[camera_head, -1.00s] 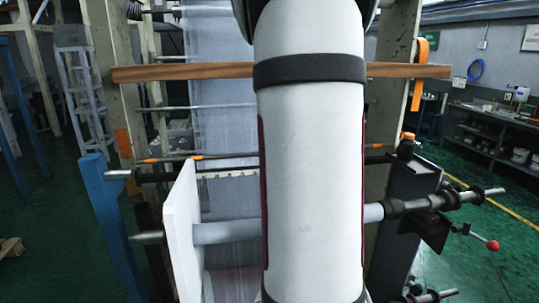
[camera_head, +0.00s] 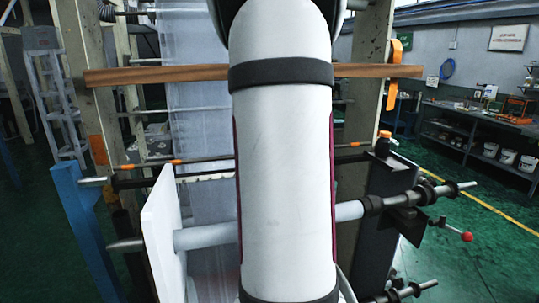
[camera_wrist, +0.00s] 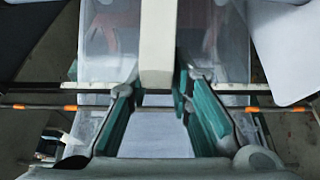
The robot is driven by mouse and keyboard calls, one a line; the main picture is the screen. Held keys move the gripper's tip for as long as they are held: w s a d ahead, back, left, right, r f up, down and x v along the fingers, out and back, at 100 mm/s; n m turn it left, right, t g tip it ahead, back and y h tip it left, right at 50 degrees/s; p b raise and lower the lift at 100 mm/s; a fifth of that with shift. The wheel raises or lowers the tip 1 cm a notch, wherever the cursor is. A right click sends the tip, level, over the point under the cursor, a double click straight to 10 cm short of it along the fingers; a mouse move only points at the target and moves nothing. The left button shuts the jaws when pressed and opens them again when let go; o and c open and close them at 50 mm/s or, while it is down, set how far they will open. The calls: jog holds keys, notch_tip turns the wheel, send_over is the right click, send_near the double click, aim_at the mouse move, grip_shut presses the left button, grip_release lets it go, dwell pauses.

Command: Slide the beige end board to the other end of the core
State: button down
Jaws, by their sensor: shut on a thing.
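The beige end board (camera_wrist: 158,45) shows edge-on in the wrist view, at the top middle, its lower edge between my fingers. My gripper (camera_wrist: 157,92) is shut on it, with a green-padded finger on each side. In the head view my white arm hides the gripper and the beige board. The pale core (camera_head: 203,237) runs across the head view behind my arm. A white board (camera_head: 160,235) stands upright at its left end; it also shows at the upper right of the wrist view (camera_wrist: 285,50).
A dark collar (camera_head: 372,203) and a shaft with a red-knobbed lever (camera_head: 467,237) are at the core's right. A blue post (camera_head: 90,225) stands left. A thin bar with orange marks (camera_wrist: 70,107) crosses near my fingers. A wooden bar (camera_head: 155,75) spans behind.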

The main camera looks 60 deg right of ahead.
jog(key=s+d, duration=0.8)
jog(key=s, duration=0.2)
jog(key=shift+d+f, duration=0.25)
jog(key=shift+d, duration=0.15)
dwell(0.4)
jog(key=shift+s+d, duration=0.1)
jog(key=shift+s, duration=0.05)
jog(key=s+d, duration=0.9)
jog(key=s, duration=0.1)
jog(key=shift+s, duration=0.15)
dwell(0.9)
jog(key=shift+s+d, duration=0.1)
jog(key=shift+d, duration=0.05)
jog(key=shift+s+d, duration=0.55)
jog(key=shift+s, duration=0.05)
jog(key=c, duration=1.4)
grip_release()
jog(key=shift+d, duration=0.1)
jog(key=shift+r, duration=0.1)
